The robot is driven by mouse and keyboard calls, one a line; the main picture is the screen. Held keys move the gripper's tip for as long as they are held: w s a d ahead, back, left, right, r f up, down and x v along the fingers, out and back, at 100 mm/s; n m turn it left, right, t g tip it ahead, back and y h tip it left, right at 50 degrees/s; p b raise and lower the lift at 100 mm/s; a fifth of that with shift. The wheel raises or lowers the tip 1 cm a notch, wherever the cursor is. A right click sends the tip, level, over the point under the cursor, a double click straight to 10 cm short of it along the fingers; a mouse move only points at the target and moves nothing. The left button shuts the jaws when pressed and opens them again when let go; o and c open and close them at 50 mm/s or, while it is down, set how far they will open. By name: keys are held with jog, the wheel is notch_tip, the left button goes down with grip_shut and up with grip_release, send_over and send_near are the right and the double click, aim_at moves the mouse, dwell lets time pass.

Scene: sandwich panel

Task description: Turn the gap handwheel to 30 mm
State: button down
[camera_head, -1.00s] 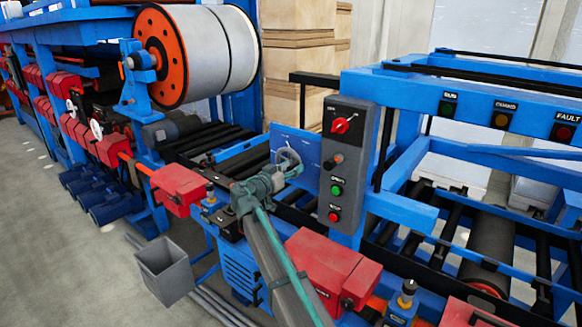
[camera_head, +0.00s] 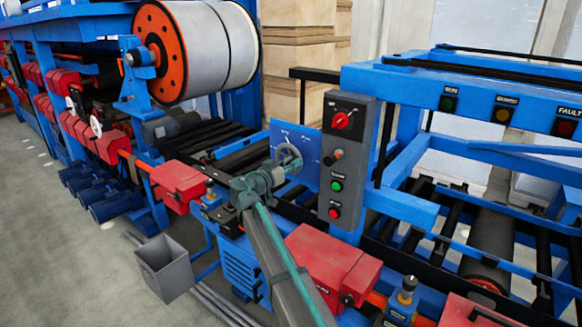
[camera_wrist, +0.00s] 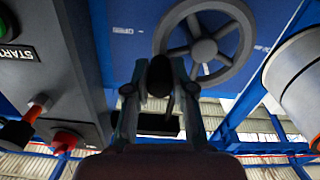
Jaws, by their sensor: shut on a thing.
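The gap handwheel (camera_head: 289,153) is a grey spoked wheel on a blue panel (camera_head: 309,172). In the wrist view the handwheel (camera_wrist: 203,50) fills the upper middle, with its rim and spokes clear. My gripper (camera_head: 282,172) is at the lower part of the wheel. In the wrist view my gripper (camera_wrist: 160,88) is shut on a dark knob (camera_wrist: 160,76), which appears to be the wheel's handle, at the lower left of the rim. Small white marks show on the panel, too small to read as a gap value. The fingers partly hide the lower rim.
A grey control box (camera_head: 348,112) with a red selector and buttons stands close right of the wheel. A red motor housing (camera_head: 333,268) and a red box (camera_head: 178,187) flank my arm. A large roll (camera_head: 200,52) stands behind on the left. A grey bin (camera_head: 165,268) is on the floor.

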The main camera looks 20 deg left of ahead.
aim_at(289, 148)
jog(key=shift+a+r+n+b, duration=0.25)
jog(key=shift+n+b, duration=0.65)
jog(key=shift+b, duration=0.25)
jog(key=n+b, duration=0.1)
jog(key=a+r+n+b, duration=0.1)
jog(key=n, duration=0.1)
jog(key=shift+w+r+n+b, duration=0.2)
jog(key=shift+n+b, duration=0.1)
jog(key=n, duration=0.1)
jog(key=a+r+n+b, duration=0.1)
jog(key=n, duration=0.1)
jog(key=shift+w, duration=0.2)
jog(key=shift+w+a+r+n, duration=0.15)
jog(key=shift+a+n, duration=0.15)
jog(key=shift+n, duration=0.4)
jog(key=shift+s+a+r+n, duration=0.1)
jog(key=shift+a+n, duration=0.15)
jog(key=shift+n, duration=0.45)
jog(key=c, duration=1)
grip_release()
